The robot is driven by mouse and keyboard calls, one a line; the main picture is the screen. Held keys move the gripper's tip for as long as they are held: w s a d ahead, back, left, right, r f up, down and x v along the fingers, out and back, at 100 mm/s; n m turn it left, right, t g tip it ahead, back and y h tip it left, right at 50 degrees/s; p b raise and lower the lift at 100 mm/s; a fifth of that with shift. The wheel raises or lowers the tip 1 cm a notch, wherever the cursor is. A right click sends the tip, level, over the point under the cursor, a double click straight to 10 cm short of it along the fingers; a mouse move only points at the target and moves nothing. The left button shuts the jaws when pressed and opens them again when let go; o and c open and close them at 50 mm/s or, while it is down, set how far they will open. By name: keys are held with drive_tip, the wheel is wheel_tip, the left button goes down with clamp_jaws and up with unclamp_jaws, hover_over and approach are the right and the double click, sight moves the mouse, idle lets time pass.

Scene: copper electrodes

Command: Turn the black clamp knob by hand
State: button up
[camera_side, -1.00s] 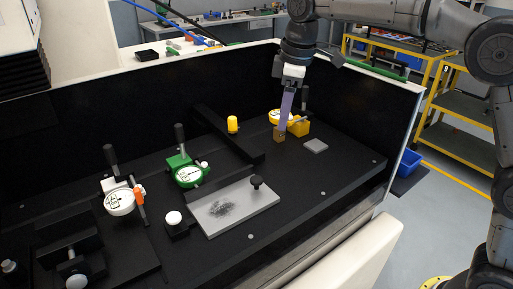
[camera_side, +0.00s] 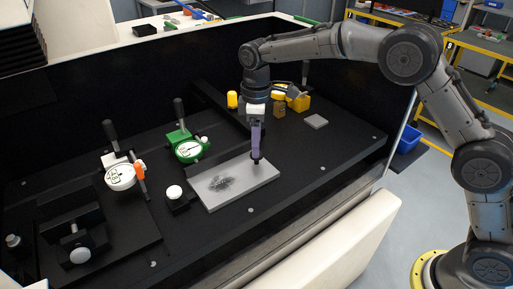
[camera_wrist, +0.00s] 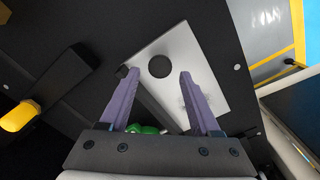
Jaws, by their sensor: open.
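The black clamp knob (camera_wrist: 160,67) shows as a round dark disc on the light grey plate (camera_wrist: 196,62) in the wrist view. In the side view the knob (camera_side: 256,162) is mostly hidden behind my fingertips, at the right part of the plate (camera_side: 214,199). My gripper (camera_side: 256,155) points down over the knob. In the wrist view its two purple fingers (camera_wrist: 160,73) are apart, one on each side of the knob, with nothing held. I cannot tell whether the fingers touch the knob.
A green dial gauge (camera_side: 187,147) and a white knob (camera_side: 174,192) stand left of the plate. A black bar (camera_side: 222,109) with a yellow cap (camera_side: 232,99) lies behind. A brass block (camera_side: 279,109) and yellow fixture (camera_side: 299,102) stand back right. Dark table front right is clear.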

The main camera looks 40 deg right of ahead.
drive_tip(key=shift+f, duration=1.15)
drive_tip(key=shift+f, duration=0.3)
drive_tip(key=c, duration=1)
